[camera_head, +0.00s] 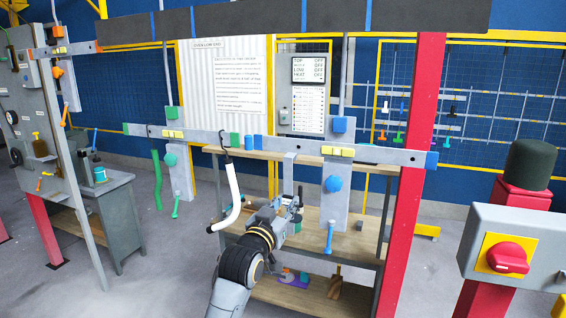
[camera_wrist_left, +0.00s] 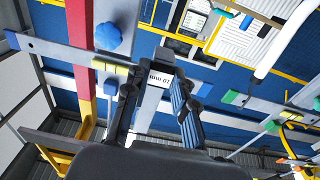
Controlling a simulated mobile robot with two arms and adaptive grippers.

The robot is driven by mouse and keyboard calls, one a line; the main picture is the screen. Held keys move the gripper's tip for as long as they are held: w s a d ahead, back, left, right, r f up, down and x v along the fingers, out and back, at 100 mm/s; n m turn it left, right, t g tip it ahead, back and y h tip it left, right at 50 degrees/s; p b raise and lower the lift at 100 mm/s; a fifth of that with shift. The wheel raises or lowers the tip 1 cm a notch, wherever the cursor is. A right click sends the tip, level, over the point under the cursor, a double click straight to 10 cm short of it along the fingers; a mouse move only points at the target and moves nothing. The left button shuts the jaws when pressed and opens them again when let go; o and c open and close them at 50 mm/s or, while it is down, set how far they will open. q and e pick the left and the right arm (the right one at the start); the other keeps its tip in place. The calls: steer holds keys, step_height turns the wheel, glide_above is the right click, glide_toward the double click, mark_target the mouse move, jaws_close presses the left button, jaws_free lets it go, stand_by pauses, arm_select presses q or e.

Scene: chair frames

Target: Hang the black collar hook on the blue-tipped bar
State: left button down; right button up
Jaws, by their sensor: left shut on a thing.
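In the left wrist view the labelled hook (camera_wrist_left: 160,74) sits between the fingers (camera_wrist_left: 163,105). My right gripper is not in view.
A white tube with a black hooked top (camera_head: 233,190) hangs left of my gripper. A grey plate with a blue knob (camera_head: 333,200) hangs to the right. Wooden shelves (camera_head: 355,245) stand behind, and a red post (camera_head: 410,190) stands near the blue tip.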

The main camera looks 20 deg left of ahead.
arm_select(q)
step_height(320, 180, up, 7)
steer(key=w+a, duration=0.2)
steer(key=w+f, duration=0.2)
steer(key=w, duration=0.2)
steer(key=shift+d+f, duration=0.3)
steer(key=shift+f, duration=0.1)
steer(key=shift+w+f+b, duration=0.45)
steer(key=shift+w+b, duration=0.15)
steer(key=shift+w, duration=0.2)
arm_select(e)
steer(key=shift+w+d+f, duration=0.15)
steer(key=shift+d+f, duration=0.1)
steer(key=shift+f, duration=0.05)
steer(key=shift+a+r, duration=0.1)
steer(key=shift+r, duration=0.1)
